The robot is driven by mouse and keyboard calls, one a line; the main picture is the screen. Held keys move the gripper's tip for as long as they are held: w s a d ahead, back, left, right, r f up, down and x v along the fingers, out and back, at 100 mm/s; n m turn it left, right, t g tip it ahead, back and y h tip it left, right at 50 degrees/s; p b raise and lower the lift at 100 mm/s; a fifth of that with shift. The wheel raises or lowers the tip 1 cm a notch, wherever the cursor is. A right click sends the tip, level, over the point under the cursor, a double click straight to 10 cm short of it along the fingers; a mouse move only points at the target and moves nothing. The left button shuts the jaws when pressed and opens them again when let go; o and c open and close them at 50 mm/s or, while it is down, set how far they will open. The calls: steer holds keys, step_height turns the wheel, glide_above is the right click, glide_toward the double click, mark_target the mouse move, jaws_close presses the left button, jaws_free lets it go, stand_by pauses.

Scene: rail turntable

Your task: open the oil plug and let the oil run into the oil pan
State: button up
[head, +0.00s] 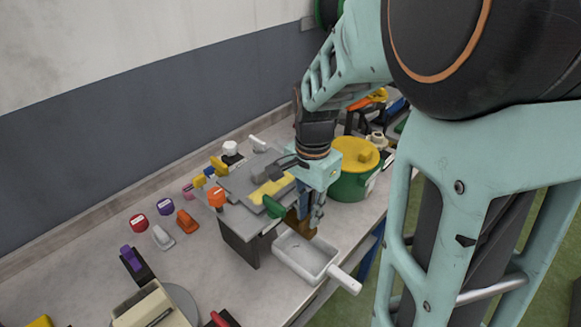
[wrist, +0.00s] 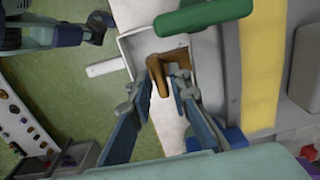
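The brown, lever-like oil plug (head: 301,229) is at the front of the grey machine, above the pan. It also shows in the wrist view (wrist: 157,78). My gripper (head: 311,218) points down at it. In the wrist view, my gripper's fingertips (wrist: 162,82) lie on either side of the brown piece. I cannot tell whether both fingers press on it. The white, shallow oil pan (head: 284,259) stands below, with its handle towards the lower right. Its rim and handle (wrist: 106,67) show in the wrist view. No oil is visible.
A green handle (head: 275,207) is close beside my gripper. The grey machine (head: 238,238) has a yellow strip on top. A green pot with a yellow lid (head: 353,155) stands behind my gripper. Several coloured knobs are on the bench at left. The bench's front edge is near the pan.

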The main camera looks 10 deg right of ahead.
steer(key=shift+f, duration=0.3)
jaws_close()
